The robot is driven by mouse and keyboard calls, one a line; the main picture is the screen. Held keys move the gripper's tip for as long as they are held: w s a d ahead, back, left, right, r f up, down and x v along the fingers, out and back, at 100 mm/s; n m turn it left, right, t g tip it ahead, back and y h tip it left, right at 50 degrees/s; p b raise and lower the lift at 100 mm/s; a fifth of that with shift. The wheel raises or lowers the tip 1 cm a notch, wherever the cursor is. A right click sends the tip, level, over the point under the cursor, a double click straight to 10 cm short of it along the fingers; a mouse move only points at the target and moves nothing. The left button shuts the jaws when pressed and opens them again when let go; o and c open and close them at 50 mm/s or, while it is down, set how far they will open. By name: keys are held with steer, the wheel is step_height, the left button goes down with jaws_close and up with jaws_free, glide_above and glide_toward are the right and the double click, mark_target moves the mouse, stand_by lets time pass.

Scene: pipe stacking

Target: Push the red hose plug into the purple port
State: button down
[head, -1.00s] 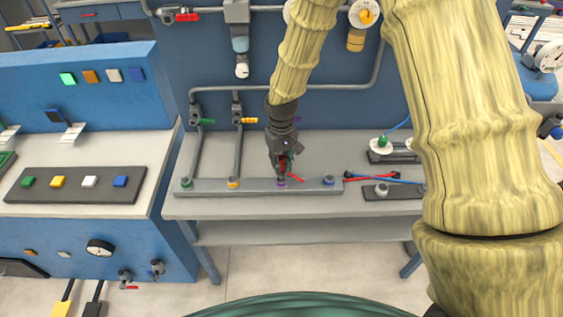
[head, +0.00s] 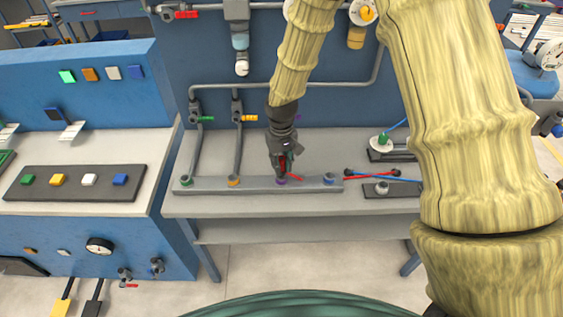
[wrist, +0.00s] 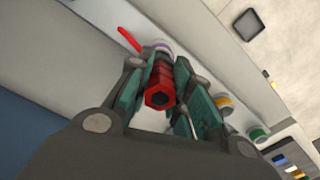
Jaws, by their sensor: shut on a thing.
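My gripper (head: 283,170) points down over the grey port strip (head: 208,188) on the workbench. It is shut on the red hose plug (wrist: 160,82), which sits between the green finger pads in the wrist view. The purple port (head: 281,181) is directly below the fingertips, and its rim (wrist: 160,48) shows at the far end of the plug in the wrist view. The plug's tip is at the port and looks in line with it; how deep it sits is hidden. A short red piece (wrist: 130,39) sticks out sideways beside the port.
On the same strip are the green port (head: 186,181), orange port (head: 233,182) and blue port (head: 329,179). Red and blue hoses (head: 370,176) lie to the right, near a dark plate with a round fitting (head: 382,188). Grey pipes rise behind the strip.

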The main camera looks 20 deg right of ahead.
steer(key=shift+f+b, duration=0.35)
steer(key=shift+f, duration=0.6)
stand_by(0.8)
steer(key=c, duration=1.2)
jaws_free()
steer(key=shift+r, duration=0.1)
